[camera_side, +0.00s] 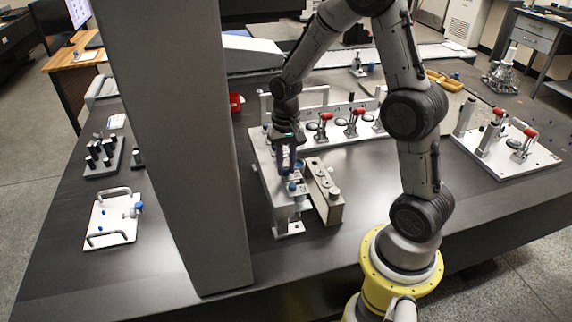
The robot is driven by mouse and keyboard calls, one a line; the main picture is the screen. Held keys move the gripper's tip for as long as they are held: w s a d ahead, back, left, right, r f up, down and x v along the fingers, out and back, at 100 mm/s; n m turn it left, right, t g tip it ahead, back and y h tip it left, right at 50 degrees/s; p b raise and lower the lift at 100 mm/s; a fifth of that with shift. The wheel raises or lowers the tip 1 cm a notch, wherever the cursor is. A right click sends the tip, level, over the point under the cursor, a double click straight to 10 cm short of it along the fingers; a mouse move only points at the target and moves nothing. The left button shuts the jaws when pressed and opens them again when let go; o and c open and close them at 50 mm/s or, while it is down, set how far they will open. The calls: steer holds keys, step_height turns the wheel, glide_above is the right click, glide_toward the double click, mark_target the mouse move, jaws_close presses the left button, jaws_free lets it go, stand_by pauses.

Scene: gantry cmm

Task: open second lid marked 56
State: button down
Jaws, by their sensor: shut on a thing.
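My gripper (290,170) points down over the near end of a grey metal fixture (268,190) in the middle of the table. It is shut on a small part at the top of this fixture, which the fingers mostly hide. Small blue knobs (297,187) show just below the fingers. A beige block (325,190) with round silver fittings on top stands to the right of the fixture. No marking 56 is readable, and I cannot tell which piece is the second lid or how far it is open.
A thick grey column (180,150) rises left of the fixture. Red-handled clamps (352,120) stand behind, and a white clamp plate (505,155) lies at right. A white plate with handles (112,220) lies at left. The dark table front is clear.

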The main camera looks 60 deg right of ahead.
mark_target(270, 181)
steer(key=shift+w, duration=0.1)
steer(key=w+a, duration=0.3)
stand_by(0.4)
steer(key=c, duration=0.7)
jaws_free()
steer(key=shift+c, duration=0.2)
step_height(270, 181, up, 14)
